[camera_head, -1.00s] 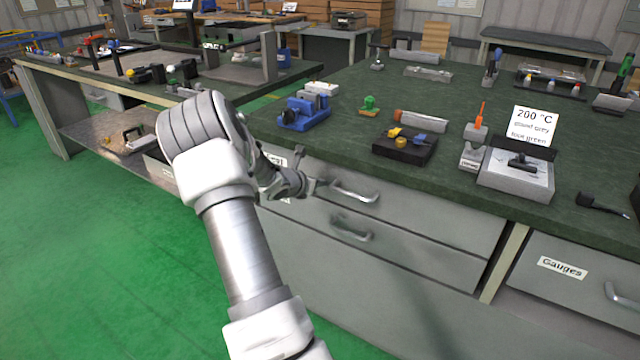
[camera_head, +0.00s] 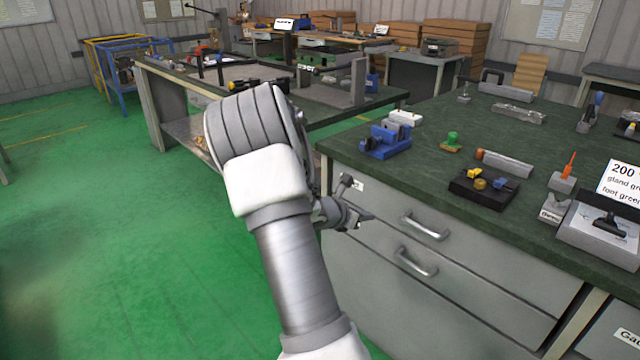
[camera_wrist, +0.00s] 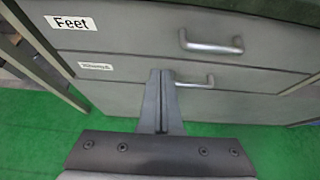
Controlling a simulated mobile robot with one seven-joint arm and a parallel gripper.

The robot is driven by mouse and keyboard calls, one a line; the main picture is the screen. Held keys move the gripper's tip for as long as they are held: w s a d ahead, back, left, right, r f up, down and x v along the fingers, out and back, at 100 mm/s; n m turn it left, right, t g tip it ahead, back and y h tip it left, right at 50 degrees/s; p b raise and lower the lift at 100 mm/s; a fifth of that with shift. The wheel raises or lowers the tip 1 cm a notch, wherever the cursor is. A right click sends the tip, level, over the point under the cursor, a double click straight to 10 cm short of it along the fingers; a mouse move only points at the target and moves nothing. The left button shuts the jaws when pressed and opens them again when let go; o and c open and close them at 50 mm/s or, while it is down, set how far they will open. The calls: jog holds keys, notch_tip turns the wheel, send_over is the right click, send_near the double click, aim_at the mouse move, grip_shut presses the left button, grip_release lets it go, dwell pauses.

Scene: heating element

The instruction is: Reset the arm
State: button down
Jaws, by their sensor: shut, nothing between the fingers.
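My arm reaches up from the bottom middle of the head view and bends at a grey-and-white joint. My gripper (camera_head: 366,218) is at the end of it, in front of the grey drawer unit and left of the upper drawer handle (camera_head: 425,228). In the wrist view my gripper (camera_wrist: 160,72) is shut, its two fingers together with nothing between them. It points toward the drawer fronts. The upper drawer, labelled "Feet" (camera_wrist: 73,23), and the lower drawer with a smaller label (camera_wrist: 95,66) are both closed. I cannot tell whether the fingertips touch the drawer front.
The dark green bench top (camera_head: 420,150) holds a blue vise (camera_head: 385,141), a black block with yellow parts (camera_head: 484,187) and a sign (camera_head: 622,182). A second bench (camera_head: 165,110) stands behind my arm. Green floor (camera_head: 90,230) is open at the left.

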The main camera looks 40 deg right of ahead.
jog(key=s+a+r+m+t+y, duration=0.1)
jog(key=s+a+r+m+y, duration=0.15)
jog(key=a+r+m, duration=0.45)
jog(key=s+a+r+m+y, duration=0.25)
jog(key=a+r+m, duration=0.2)
jog(key=a, duration=0.45)
jog(key=s+a+r+m+t+y, duration=0.15)
jog(key=s+a, duration=0.25)
jog(key=a, duration=0.5)
jog(key=s+a+r+m+t+y, duration=0.1)
jog(key=s+a+r+m+y, duration=0.25)
jog(key=a, duration=0.45)
jog(key=s+a+r+m+t+y, duration=0.1)
jog(key=s+a+r+m+y, duration=0.1)
jog(key=s+a, duration=0.5)
notch_tip(320, 180, up, 20)
jog(key=w+a+p, duration=0.1)
jog(key=p, duration=1.8)
jog(key=shift+w+a+f+p, duration=0.25)
jog(key=shift+w+a+p, duration=0.1)
jog(key=shift+a, duration=0.05)
jog(key=shift+d+m, duration=0.2)
jog(key=shift+m, duration=0.05)
